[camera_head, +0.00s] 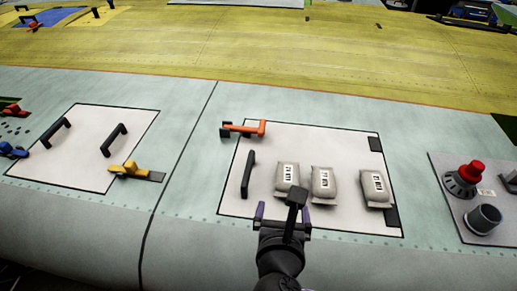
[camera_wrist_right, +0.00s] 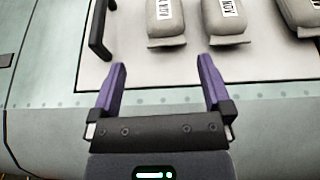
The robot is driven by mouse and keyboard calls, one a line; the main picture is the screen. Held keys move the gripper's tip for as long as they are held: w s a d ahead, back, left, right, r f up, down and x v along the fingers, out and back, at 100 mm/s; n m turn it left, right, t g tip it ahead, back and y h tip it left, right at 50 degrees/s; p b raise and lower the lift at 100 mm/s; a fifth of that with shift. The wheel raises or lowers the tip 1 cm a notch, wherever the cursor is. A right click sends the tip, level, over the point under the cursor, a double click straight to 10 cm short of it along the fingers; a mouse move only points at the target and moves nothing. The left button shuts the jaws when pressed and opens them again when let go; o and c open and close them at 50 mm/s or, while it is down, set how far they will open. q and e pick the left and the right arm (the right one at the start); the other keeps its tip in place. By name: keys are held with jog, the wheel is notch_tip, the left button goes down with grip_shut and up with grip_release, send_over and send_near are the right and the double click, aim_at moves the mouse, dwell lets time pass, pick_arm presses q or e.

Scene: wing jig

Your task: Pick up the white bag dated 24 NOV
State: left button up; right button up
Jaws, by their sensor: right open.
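Three white bags lie in a row on the white panel: the left bag (camera_head: 280,180), the middle bag (camera_head: 323,188) and the right bag (camera_head: 377,193). Each has a white label, too small in the head view to read a date. In the right wrist view the left bag (camera_wrist_right: 166,30), middle bag (camera_wrist_right: 224,27) and right bag (camera_wrist_right: 297,14) show cut-off labels; part of NOV seems to show on two, but no day number. My right gripper (camera_head: 283,212) is open and empty, just in front of the left bag; its purple fingers also show in the wrist view (camera_wrist_right: 162,72). My left gripper is out of view.
The panel (camera_head: 330,145) has a black handle (camera_head: 248,174) on its left and an orange clamp (camera_head: 243,129) at its top-left corner. A yellow clamp (camera_head: 133,170) is on another panel. A box with a red knob (camera_head: 471,172) stands at the right.

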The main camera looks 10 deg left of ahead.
aim_at(287, 184)
jog(key=b+x, duration=0.1)
jog(key=x, duration=0.2)
jog(key=b+x, duration=0.1)
jog(key=x, duration=0.5)
jog(key=shift+w+d+r+b, duration=0.1)
jog(key=shift+w+d+b, duration=0.2)
jog(key=shift+w+b, duration=0.1)
jog(key=shift+w, duration=0.1)
jog(key=shift+c, duration=1.4)
jog(key=c, duration=0.7)
jog(key=shift+c, duration=0.8)
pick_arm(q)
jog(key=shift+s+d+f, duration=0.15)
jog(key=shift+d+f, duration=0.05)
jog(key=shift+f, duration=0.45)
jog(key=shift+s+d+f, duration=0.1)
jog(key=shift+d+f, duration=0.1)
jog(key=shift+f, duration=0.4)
pick_arm(e)
jog(key=shift+r, duration=0.15)
